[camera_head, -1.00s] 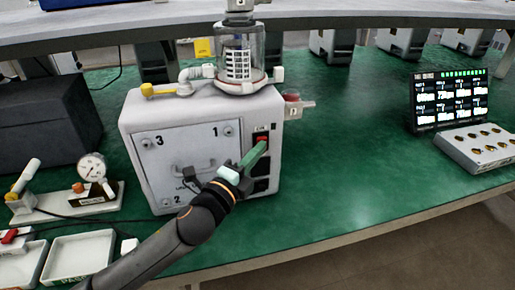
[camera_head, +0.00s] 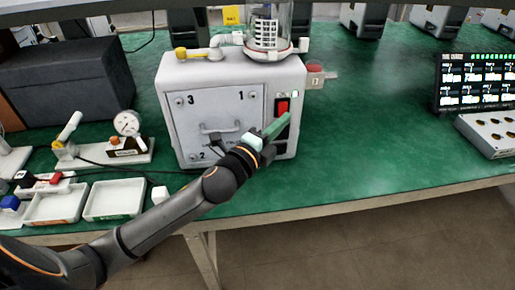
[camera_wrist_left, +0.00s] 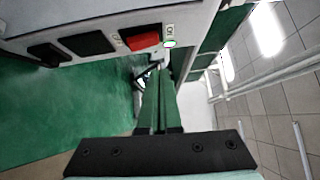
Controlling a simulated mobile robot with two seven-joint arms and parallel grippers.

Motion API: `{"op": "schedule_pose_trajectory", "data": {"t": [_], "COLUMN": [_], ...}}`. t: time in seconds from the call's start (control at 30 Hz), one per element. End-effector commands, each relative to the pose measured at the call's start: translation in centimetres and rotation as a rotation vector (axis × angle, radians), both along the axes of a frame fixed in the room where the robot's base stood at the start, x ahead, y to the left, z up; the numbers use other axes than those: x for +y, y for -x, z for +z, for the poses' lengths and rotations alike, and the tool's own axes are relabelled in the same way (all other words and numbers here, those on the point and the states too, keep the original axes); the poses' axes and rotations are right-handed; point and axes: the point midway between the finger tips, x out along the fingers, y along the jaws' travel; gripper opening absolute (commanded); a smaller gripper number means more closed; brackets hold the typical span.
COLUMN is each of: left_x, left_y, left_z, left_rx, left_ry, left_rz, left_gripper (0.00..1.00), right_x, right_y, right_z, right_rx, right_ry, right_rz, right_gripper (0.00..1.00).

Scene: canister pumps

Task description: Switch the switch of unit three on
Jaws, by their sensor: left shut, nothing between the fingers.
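A white canister pump unit (camera_head: 238,78) stands on the green bench, with a clear canister on top. Its front panel carries the numbers 3, 1 and 2. A red rocker switch (camera_head: 282,106) is at the right of its front, and it also shows in the left wrist view (camera_wrist_left: 142,40). Beside the switch is a small indicator (camera_wrist_left: 169,43) that looks lit pale green. My left gripper (camera_head: 284,118) is shut and empty, its green fingers just below and in front of the switch. In the wrist view, the fingertips (camera_wrist_left: 157,72) appear apart from the switch. My right gripper is not in view.
A gauge stand (camera_head: 128,125) and white trays (camera_head: 115,200) are at the left, before a dark box (camera_head: 65,85). A lit monitor (camera_head: 478,80) and a grey panel with several knobs (camera_head: 490,134) are at the right.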

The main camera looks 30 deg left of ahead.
Motion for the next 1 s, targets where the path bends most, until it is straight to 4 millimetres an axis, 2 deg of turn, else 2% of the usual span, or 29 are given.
{"op": "schedule_pose_trajectory", "data": {"t": [0.3, 0.5, 0.7, 1.0], "left_x": [1.2, 1.7, 1.9, 2.0], "left_y": [6.1, 8.6, 9.7, 9.8], "left_z": [0.4, 0.7, 1.0, 1.0], "left_rx": [0.002, 0.001, 0.000, -0.001], "left_ry": [0.000, 0.000, 0.000, 0.000], "left_rz": [-0.002, -0.001, -0.001, -0.001], "left_gripper": [0.00, 0.00, 0.00, 0.00], "right_x": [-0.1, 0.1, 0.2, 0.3], "right_y": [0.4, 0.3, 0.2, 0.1], "right_z": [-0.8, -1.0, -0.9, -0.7], "right_rx": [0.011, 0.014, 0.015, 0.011], "right_ry": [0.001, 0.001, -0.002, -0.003], "right_rz": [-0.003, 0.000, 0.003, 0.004], "right_gripper": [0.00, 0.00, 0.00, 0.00]}}
